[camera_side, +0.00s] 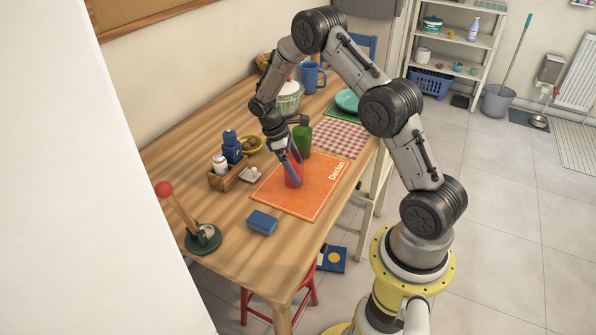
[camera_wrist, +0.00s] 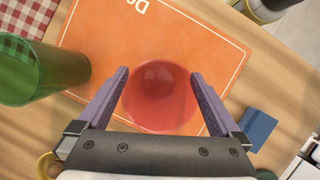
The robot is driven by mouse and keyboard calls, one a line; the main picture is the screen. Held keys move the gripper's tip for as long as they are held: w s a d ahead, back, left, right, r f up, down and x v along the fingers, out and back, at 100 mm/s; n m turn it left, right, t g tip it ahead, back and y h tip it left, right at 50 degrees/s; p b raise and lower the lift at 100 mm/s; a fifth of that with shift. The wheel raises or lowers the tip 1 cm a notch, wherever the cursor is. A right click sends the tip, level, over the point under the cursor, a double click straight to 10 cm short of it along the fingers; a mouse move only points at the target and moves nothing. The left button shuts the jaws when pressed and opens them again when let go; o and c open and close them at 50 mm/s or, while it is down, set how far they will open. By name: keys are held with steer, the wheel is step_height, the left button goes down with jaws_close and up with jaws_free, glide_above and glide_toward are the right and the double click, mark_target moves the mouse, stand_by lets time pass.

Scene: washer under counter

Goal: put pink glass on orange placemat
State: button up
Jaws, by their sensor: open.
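The pink glass (camera_side: 293,174) stands upright on the orange placemat (camera_side: 318,200) on the wooden table. In the wrist view the glass (camera_wrist: 160,95) appears reddish, seen from above, with the orange placemat (camera_wrist: 150,35) under and around it. My gripper (camera_side: 294,172) is at the glass, with its fingers pointing down. In the wrist view my gripper (camera_wrist: 162,82) is open, with one finger on either side of the glass. A narrow gap shows near the right fingertip; whether the left finger touches the glass I cannot tell.
A green glass (camera_side: 302,140) stands close behind the pink glass, left in the wrist view. A blue box (camera_side: 262,222) lies near the placemat's front left. A wooden caddy (camera_side: 228,175) stands left. A checkered placemat (camera_side: 340,135) lies behind. Bare table lies in front.

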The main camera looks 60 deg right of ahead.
steer(key=v, duration=0.9)
steer(key=shift+w+r, duration=0.1)
steer(key=shift+r, duration=0.15)
steer(key=s+a+r+m+t, duration=0.1)
steer(key=s+a+r+t, duration=0.1)
steer(key=s+a+r, duration=0.3)
steer(key=s+a+r+m+t, duration=0.1)
steer(key=s+a+r, duration=0.1)
steer(key=r, duration=0.5)
steer(key=s+a+r+t, duration=0.2)
steer(key=s+a+r, duration=0.1)
steer(key=a+r, duration=0.15)
steer(key=s+a+r+m+t+y, duration=0.1)
steer(key=s+a+t, duration=0.1)
steer(key=s, duration=0.5)
steer(key=s+a+r+m+t, duration=0.1)
steer(key=s+a+t, duration=0.1)
steer(key=s+a, duration=0.2)
steer(key=s, duration=0.3)
steer(key=shift+a+m+t+y, duration=0.15)
steer(key=shift+m+t+y, duration=0.15)
steer(key=shift+t+y, duration=0.1)
